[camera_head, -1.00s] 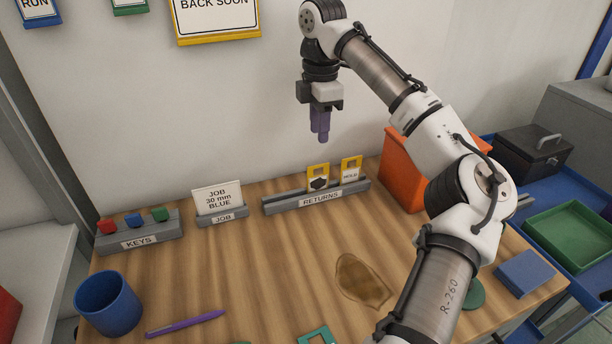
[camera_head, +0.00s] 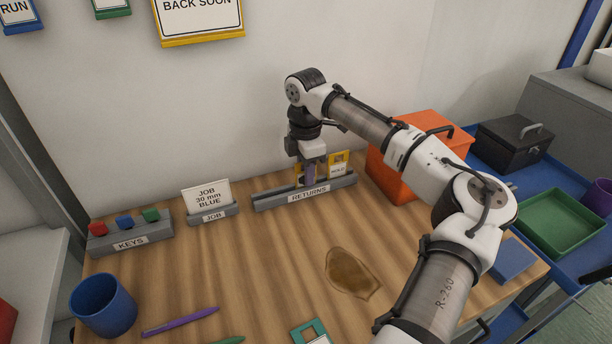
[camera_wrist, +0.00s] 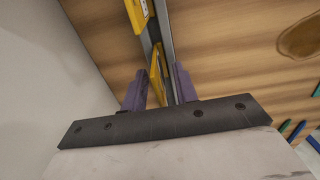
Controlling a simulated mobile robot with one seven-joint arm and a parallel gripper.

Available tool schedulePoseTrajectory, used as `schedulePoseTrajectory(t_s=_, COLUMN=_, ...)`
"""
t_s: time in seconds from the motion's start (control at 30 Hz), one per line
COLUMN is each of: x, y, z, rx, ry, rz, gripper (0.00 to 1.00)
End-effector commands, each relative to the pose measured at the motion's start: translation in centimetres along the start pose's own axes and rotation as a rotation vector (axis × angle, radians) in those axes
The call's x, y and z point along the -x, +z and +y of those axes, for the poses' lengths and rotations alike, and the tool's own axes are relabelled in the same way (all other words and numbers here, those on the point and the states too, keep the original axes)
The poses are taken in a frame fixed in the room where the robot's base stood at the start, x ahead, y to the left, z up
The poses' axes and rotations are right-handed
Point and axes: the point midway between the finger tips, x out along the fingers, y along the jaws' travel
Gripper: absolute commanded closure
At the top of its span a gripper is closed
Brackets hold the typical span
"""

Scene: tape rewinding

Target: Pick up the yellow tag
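Two yellow tags stand upright in the grey RETURNS rack (camera_head: 268,200) at the back of the table. The left yellow tag (camera_head: 299,172) is mostly hidden behind my gripper (camera_head: 309,182); the right yellow tag (camera_head: 339,162), with a white label reading HOLD, is clear of it. My gripper points down at the rack. In the wrist view its two purple fingers (camera_wrist: 157,87) are apart, and the nearer yellow tag (camera_wrist: 157,68) shows between them. I cannot tell whether either finger touches it. The other tag (camera_wrist: 137,14) shows farther up.
An orange bin (camera_head: 395,179) stands just right of the rack. A JOB card holder (camera_head: 211,214) and KEYS rack (camera_head: 130,238) stand to the left. A blue cup (camera_head: 104,306), purple pen (camera_head: 181,321) and brown stain (camera_head: 351,274) lie nearer; the wood around the stain is mostly clear.

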Motion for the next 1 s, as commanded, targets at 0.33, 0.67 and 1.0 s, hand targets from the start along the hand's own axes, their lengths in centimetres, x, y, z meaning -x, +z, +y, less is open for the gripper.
schedulePoseTrajectory(t_s=0.33, x=-0.88, y=-0.01, z=-0.02, rx=0.000, ry=0.000, rz=0.001, gripper=0.72)
schedulePoseTrajectory(t_s=0.67, x=-0.84, y=-0.01, z=-0.01, rx=0.000, ry=0.000, rz=0.001, gripper=1.00)
schedulePoseTrajectory(t_s=1.0, x=-0.58, y=-0.02, z=0.02, rx=0.000, ry=0.001, rz=0.001, gripper=1.00)
